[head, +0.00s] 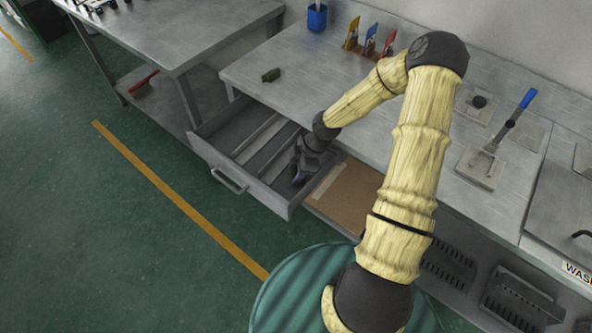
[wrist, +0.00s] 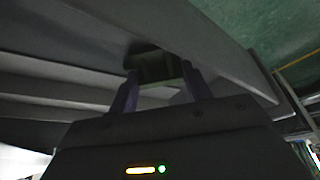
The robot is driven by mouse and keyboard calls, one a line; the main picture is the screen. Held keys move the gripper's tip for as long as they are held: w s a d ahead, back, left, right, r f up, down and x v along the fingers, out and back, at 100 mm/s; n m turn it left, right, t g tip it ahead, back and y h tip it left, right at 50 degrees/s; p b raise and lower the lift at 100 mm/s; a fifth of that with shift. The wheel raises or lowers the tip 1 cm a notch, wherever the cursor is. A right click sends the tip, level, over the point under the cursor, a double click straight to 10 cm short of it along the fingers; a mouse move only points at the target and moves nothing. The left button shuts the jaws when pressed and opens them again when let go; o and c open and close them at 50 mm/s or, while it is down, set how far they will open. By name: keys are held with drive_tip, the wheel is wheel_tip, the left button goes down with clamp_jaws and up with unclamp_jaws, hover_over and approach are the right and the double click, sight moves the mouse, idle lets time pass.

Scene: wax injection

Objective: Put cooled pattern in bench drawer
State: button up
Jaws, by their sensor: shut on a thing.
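The bench drawer (head: 205,150) is pulled open under the bench, with long parallel dividers inside. My gripper (head: 299,177) reaches down into the drawer near its right side wall. In the wrist view, my gripper (wrist: 160,78) is shut on a dark green block, the pattern (wrist: 156,66), held between its two purple-grey fingers. The drawer wall (wrist: 235,60) is close beside it there. I cannot tell whether the pattern touches the drawer floor. In the head view the held pattern is hidden by my gripper.
Another small dark green block (head: 271,75) lies on the bench top (head: 330,75). A blue cup (head: 317,17) and several coloured-handled tools (head: 371,40) stand at the back. A brown board (head: 345,195) lies right of the drawer. Green floor is clear at left.

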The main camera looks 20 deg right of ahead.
drive_tip(key=o, duration=1)
drive_tip(key=shift+f, duration=0.1)
drive_tip(key=shift+o, duration=0.2)
drive_tip(key=p+v, duration=0.1)
drive_tip(key=v, duration=1.1)
